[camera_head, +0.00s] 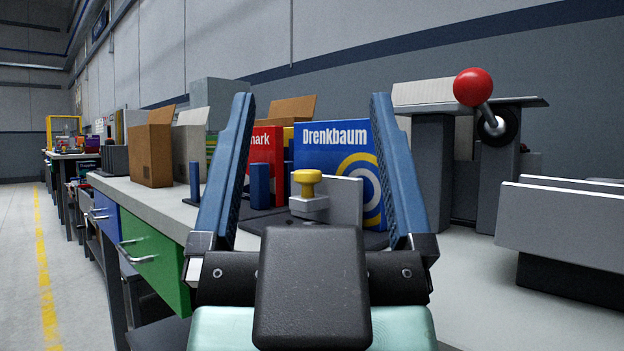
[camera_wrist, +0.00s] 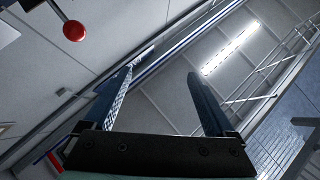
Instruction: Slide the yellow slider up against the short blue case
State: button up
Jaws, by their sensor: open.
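The yellow slider (camera_head: 308,183) shows in the head view as a yellow knob on a light grey block, standing on a dark base on the bench. A grey upright plate stands just right of it. A blue box lettered "Drenkbaum" (camera_head: 331,138) stands behind them. I cannot tell which is the short blue case. My gripper (camera_head: 311,97) is open and empty, its blue fingers raised in front of these things. In the wrist view my gripper (camera_wrist: 160,72) points toward the wall and ceiling.
A lever with a red ball (camera_head: 473,87) stands at the right; the ball also shows in the wrist view (camera_wrist: 74,31). A grey block (camera_head: 560,225) is at the far right. A red box (camera_head: 266,145) and cardboard boxes (camera_head: 151,150) stand at the left and back.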

aim_at(302, 175)
jog(key=shift+c, duration=1)
jog(key=r+p, duration=0.8)
jog(key=p, duration=0.1)
jog(key=r+p, duration=0.4)
jog(key=r, duration=0.1)
jog(key=shift+w+p, duration=0.3)
jog(key=shift+p, duration=0.1)
grip_shut()
jog(key=w+r+n+g+h+p, duration=0.25)
jog(key=w+n+p, duration=0.2)
jog(key=p, duration=0.55)
jog(key=w+a+f+n+g+p, duration=0.25)
jog(key=f+n+p, duration=0.2)
jog(key=p, duration=0.25)
jog(key=w+a+f+n+g+p, duration=0.1)
jog(key=w+f+n+g+p, duration=0.1)
jog(key=f+n+g+p, duration=0.35)
jog(key=s+a+f+n+g+h+p, duration=0.25)
jog(key=s+f+n+p, duration=0.55)
jog(key=n+p, duration=0.85)
jog(key=shift+n+t, duration=0.4)
jog(key=shift+n, duration=0.3)
jog(key=x, duration=0.7)
jog(key=r+b+x, duration=0.1)
jog(key=x, duration=0.3)
jog(key=shift+w+d+f, duration=0.1)
jog(key=shift+w+d, duration=0.2)
